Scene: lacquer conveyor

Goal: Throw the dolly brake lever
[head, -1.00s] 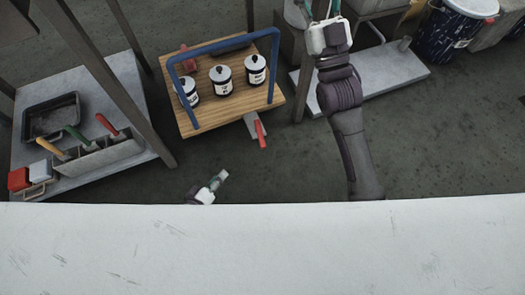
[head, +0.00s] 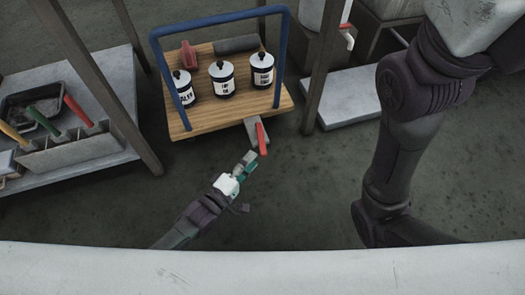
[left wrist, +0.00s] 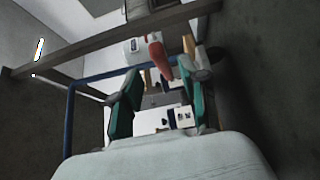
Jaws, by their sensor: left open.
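The dolly is a wooden platform (head: 205,122) with a blue tube handle (head: 216,23). Its red brake lever (head: 262,138) sticks out at the front right corner from a grey bracket (head: 250,128). My left gripper (head: 248,160) is just below and left of the lever in the head view, open. In the left wrist view the red lever (left wrist: 157,54) appears ahead, between and slightly beyond the open green-padded fingers (left wrist: 160,82). I cannot tell whether a finger touches it. My right arm shows at the right of the head view, but its gripper is out of frame.
Several labelled cans, one of them a middle can (head: 222,82), and a red object (head: 188,55) stand on the dolly. A shelf (head: 90,160) with a tool box (head: 70,152) is at left. A dark post (head: 322,70) stands right of the dolly. Floor around the lever is clear.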

